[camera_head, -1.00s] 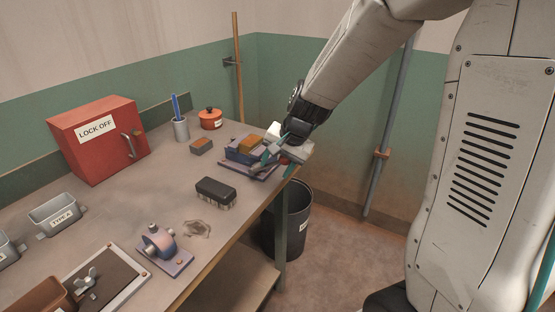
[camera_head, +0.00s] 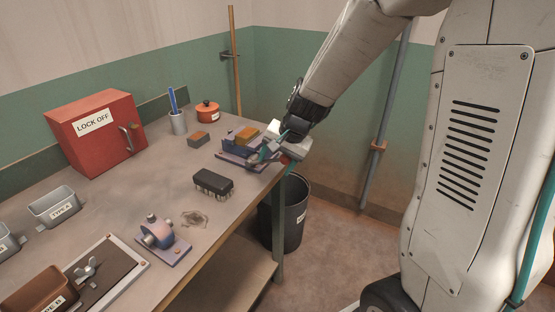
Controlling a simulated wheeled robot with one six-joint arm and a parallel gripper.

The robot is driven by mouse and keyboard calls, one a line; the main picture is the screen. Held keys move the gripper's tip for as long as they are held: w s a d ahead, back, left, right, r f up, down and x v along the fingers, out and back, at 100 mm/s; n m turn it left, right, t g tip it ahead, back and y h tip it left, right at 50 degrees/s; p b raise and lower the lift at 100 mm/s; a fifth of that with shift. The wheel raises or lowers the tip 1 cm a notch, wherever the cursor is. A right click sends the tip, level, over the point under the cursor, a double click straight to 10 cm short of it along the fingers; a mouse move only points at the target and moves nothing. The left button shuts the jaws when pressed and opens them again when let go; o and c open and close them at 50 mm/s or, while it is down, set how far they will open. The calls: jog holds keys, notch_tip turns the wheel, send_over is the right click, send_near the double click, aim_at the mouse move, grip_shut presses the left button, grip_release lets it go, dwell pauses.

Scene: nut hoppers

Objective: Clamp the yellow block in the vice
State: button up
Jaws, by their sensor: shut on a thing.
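The vice (camera_head: 236,157), blue-purple on a flat base, sits at the far right corner of the bench. The yellow block (camera_head: 247,133), orange-yellow here, sits at the top of the vice, seemingly between its jaws; whether they press on it I cannot tell. My gripper (camera_head: 265,152) is at the vice's front right side, its teal fingers shut on a small grey part that looks like the vice handle. The fingers and wrist hide much of that part.
A red lock-off box (camera_head: 100,133) is at the back left. A dark bin (camera_head: 287,215) stands below the bench edge.

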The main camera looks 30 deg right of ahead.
jog(key=shift+s+a+f, duration=0.1)
jog(key=shift+s+f, duration=0.25)
jog(key=shift+f, duration=0.15)
jog(key=o, duration=0.8)
jog(key=shift+w, duration=0.1)
jog(key=shift+c, duration=0.7)
jog(key=shift+r, duration=0.2)
jog(key=v, duration=0.7)
jog(key=shift+r, duration=0.35)
jog(key=shift+c, duration=0.3)
